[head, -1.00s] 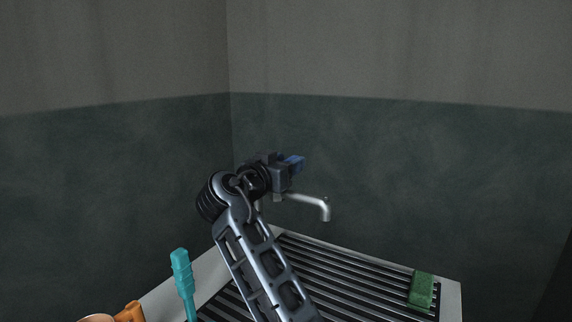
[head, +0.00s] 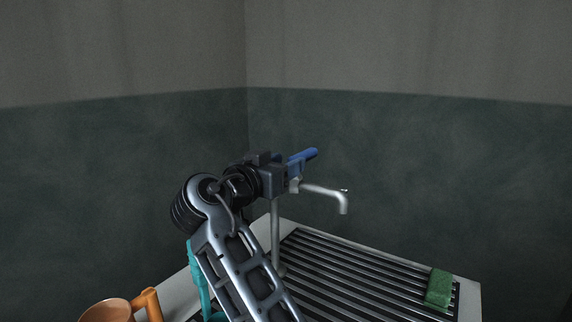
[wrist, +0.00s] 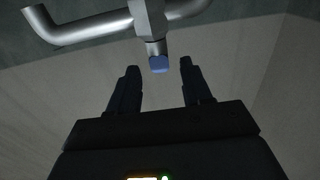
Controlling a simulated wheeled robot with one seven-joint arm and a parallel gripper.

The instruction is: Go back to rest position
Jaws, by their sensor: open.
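My gripper (head: 304,158) is raised in the head view, its blue fingers pointing right and a little up, near the upper part of the metal tap (head: 328,194). In the wrist view my gripper (wrist: 158,82) shows two dark fingers spread apart. A blue-ended part of the tap (wrist: 159,64) shows beyond the gap between the fingertips. Nothing is seen held between the fingers. I cannot tell the exact distance between the fingers and the tap.
A slatted rack (head: 350,268) in a pale frame lies below the tap. A green sponge-like block (head: 438,289) lies at its right end. An orange mug (head: 108,312) and a turquoise tool (head: 197,275), partly hidden by my arm, are at the lower left. Walls meet in a corner behind.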

